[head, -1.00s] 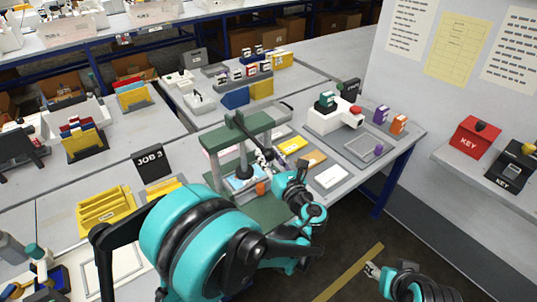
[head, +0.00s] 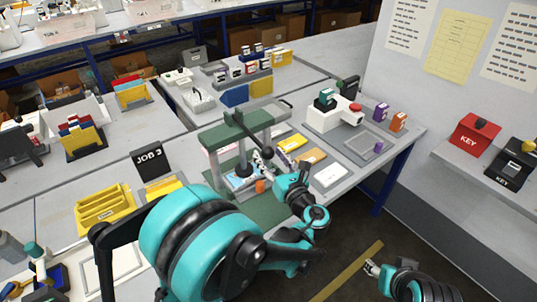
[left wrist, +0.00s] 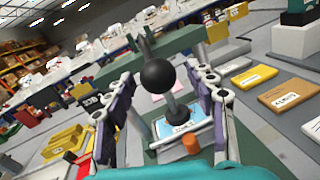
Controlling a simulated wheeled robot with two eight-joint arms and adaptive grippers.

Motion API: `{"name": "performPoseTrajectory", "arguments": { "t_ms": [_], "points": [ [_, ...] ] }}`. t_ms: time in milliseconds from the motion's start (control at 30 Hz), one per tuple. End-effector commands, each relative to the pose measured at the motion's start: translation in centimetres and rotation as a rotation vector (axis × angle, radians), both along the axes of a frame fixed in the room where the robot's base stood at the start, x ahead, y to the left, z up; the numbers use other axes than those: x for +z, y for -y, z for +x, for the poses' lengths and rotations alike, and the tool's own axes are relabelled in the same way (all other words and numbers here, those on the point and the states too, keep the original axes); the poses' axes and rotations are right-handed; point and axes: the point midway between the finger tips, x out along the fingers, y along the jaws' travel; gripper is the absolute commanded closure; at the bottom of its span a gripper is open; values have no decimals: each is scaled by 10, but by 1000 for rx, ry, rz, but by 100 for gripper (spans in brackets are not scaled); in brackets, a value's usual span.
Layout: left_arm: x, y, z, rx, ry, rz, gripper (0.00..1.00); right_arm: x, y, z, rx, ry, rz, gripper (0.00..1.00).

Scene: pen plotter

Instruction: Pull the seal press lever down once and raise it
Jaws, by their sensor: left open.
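The seal press is a green frame (head: 262,122) with a dark lever (head: 250,134) slanting down toward me and ending in a black ball knob (head: 267,153). In the left wrist view the knob (left wrist: 158,76) appears between the two fingers, with a gap on each side. My left gripper (head: 283,165) is open beside the knob. It also shows in the left wrist view (left wrist: 160,98). Below is the press's ram (left wrist: 178,110) over a blue-edged card (left wrist: 180,131). My right gripper (head: 371,268) shows at the lower right, away from the press; its fingers are unclear.
An orange piece (left wrist: 191,143) sits at the front of the press. Right of it lie a yellow box (head: 293,143), an orange-brown box (head: 312,156) and a white card pad (head: 331,175). A white device with a red button (head: 356,108) stands behind them. Yellow trays (head: 103,208) stand left.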

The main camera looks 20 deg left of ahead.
Motion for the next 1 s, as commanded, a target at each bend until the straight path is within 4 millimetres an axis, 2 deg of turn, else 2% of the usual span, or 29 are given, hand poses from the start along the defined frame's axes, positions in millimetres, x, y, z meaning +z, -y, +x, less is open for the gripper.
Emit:
{"name": "performPoseTrajectory", "arguments": {
  "t_ms": [300, 500, 700, 1000],
  "points": [
    [0, 47, -51, -7, 0, 0, 44, 0, 0, 0, 0, 0, 0, 50],
    [0, 66, -74, -5, 0, -1, 44, 0, 0, 0, 0, 0, 0, 50],
    [0, 71, -81, -3, 0, -1, 44, 0, 0, 0, 0, 0, 0, 50],
    [0, 66, -79, 9, 6, -8, 47, 1, 0, 0, 0, 0, 0, 50]
  ]
}}
